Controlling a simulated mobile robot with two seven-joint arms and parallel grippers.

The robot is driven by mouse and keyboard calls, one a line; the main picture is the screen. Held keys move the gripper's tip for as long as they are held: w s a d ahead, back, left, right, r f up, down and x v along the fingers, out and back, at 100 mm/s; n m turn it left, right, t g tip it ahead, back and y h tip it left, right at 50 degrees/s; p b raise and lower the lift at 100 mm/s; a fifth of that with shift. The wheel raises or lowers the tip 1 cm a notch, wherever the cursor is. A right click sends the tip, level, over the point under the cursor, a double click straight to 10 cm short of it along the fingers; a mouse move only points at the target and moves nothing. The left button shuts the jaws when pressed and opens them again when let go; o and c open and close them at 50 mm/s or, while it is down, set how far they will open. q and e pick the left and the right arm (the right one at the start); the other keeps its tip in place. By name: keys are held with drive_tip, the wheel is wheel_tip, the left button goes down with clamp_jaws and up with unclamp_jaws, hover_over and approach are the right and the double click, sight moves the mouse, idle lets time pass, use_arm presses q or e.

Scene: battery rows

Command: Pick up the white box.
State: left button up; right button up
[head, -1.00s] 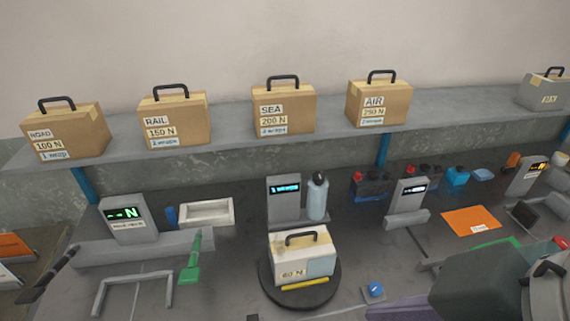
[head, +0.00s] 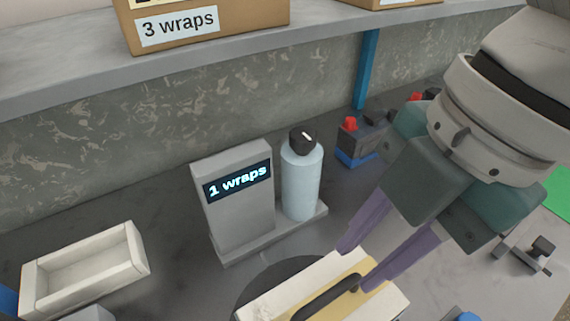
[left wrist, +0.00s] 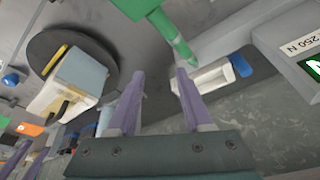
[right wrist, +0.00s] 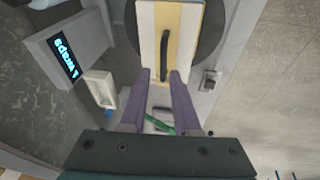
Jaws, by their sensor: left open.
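The white box (head: 394,304) is at the bottom edge of the head view, partly cut off, with a tan top strip and a black handle (head: 325,300). It sits on a dark round turntable (head: 262,283).
A grey display (head: 232,225) reading "1 wraps" and a light blue bottle (head: 302,185) stand behind the turntable. A white tray (head: 130,255) lies at left. A shelf (head: 60,75) with cardboard boxes runs above. A green tool (left wrist: 172,35) is close to my left fingers.

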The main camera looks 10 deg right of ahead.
sight(331, 294)
drive_tip(key=shift+s+x, duration=0.15)
drive_tip(key=shift+x, duration=0.45)
drive_tip(key=shift+s+x, duration=0.15)
drive_tip(key=shift+x, duration=0.45)
drive_tip(key=x, duration=0.5)
drive_tip(key=shift+s+a+f, duration=0.2)
drive_tip(key=shift+a+f, duration=0.05)
drive_tip(key=shift+a, duration=0.05)
clamp_jaws()
drive_tip(key=shift+w+r, duration=0.1)
